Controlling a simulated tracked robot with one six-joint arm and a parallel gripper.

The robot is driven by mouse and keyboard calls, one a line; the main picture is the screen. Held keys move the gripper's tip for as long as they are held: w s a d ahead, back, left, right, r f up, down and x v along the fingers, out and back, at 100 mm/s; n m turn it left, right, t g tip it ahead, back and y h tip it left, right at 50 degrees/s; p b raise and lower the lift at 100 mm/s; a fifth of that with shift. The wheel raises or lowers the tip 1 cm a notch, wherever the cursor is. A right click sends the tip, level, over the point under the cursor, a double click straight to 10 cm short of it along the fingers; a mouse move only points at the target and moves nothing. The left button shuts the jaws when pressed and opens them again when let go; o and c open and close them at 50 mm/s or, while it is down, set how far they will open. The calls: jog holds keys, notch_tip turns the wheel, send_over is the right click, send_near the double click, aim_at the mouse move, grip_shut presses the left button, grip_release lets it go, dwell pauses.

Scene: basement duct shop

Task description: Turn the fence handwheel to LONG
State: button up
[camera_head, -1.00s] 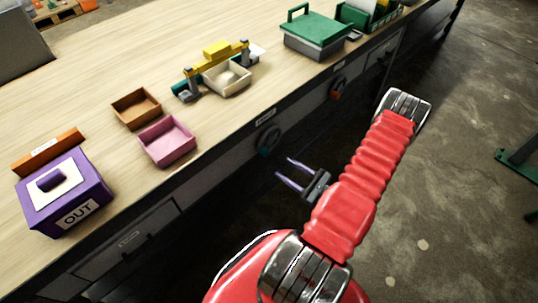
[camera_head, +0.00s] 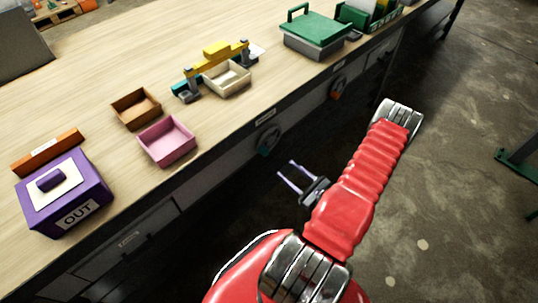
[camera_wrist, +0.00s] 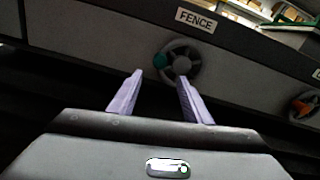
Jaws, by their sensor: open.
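The fence handwheel (camera_wrist: 181,64) is a dark spoked wheel on the bench front, under a white FENCE label (camera_wrist: 195,20) in the wrist view. Its teal knob (camera_wrist: 160,61) sits at the wheel's left side there. In the head view the wheel (camera_head: 270,139) is on the front panel, with the teal knob at its lower left. My gripper (camera_head: 287,172) is open and empty, in front of and apart from the wheel. In the wrist view the gripper's two pale purple fingers (camera_wrist: 157,92) point toward the wheel, which shows between and beyond their tips. No LONG mark is readable.
A second wheel with an orange knob (camera_head: 336,93) is farther right on the front panel. On the bench top are a purple OUT box (camera_head: 90,190), a pink tray (camera_head: 167,158), a brown tray (camera_head: 117,107) and a green-lidded box (camera_head: 312,30). The floor on the right is mostly clear.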

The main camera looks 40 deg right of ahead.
aim_at(267, 153)
jog(key=shift+w+a, duration=0.2)
jog(key=shift+w, duration=5.6)
grip_shut()
jog(key=shift+d, duration=0.1)
